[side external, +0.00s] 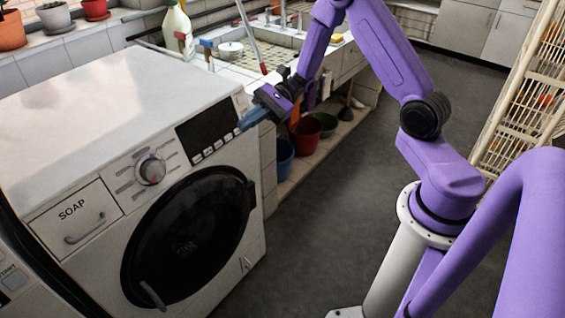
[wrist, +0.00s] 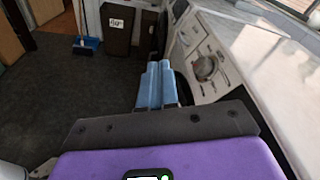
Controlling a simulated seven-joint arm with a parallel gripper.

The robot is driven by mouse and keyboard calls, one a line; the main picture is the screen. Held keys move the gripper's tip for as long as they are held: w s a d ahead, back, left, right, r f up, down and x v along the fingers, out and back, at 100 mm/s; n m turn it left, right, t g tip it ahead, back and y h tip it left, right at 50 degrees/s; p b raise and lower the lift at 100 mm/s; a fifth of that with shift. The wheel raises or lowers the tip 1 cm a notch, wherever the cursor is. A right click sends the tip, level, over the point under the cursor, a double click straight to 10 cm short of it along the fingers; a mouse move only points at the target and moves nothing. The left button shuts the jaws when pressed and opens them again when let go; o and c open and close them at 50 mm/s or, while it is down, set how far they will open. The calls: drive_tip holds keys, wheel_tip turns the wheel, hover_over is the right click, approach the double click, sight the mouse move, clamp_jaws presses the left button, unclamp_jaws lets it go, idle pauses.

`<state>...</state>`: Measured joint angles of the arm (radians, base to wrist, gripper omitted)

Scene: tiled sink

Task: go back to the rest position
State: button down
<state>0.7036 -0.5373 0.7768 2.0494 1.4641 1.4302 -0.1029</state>
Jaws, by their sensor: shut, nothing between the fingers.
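My gripper (side external: 250,118) is in front of the right end of the washing machine's (side external: 92,80) control panel, in the side external view. Its blue fingers point left toward the dark display (side external: 210,130); I cannot tell whether they touch it. In the wrist view my gripper (wrist: 158,68) has its two blue fingers side by side, shut with nothing between them. The machine's dial (wrist: 206,67) shows to the right of the fingers in the wrist view.
The washer's round black door (side external: 185,245) is closed, below my gripper. A tiled sink (side external: 265,55) with a soap bottle (side external: 177,28) stands behind. Coloured buckets (side external: 305,133) sit under it. A cream rack (side external: 525,90) stands at right. The grey floor (side external: 330,200) between is clear.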

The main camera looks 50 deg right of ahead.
drive_tip(key=s+a+r+n+g+h, duration=0.1)
drive_tip(key=s+a+n+g+h, duration=0.1)
drive_tip(key=s+n+g+h, duration=0.3)
drive_tip(key=s+a+r+n+g, duration=0.1)
drive_tip(key=s+a+n, duration=0.15)
drive_tip(key=s, duration=0.45)
drive_tip(key=s+a+r+n+g+h, duration=0.1)
drive_tip(key=s+a+n+g+h, duration=0.2)
drive_tip(key=s, duration=0.4)
drive_tip(key=s+d+r+n+t+h, duration=0.1)
drive_tip(key=s+d+n+t+h, duration=0.6)
drive_tip(key=n, duration=0.9)
drive_tip(key=shift+s+d+r+t+h, duration=0.15)
drive_tip(key=shift+s+d+t+h, duration=0.15)
drive_tip(key=shift+s, duration=1)
drive_tip(key=shift+n, duration=0.25)
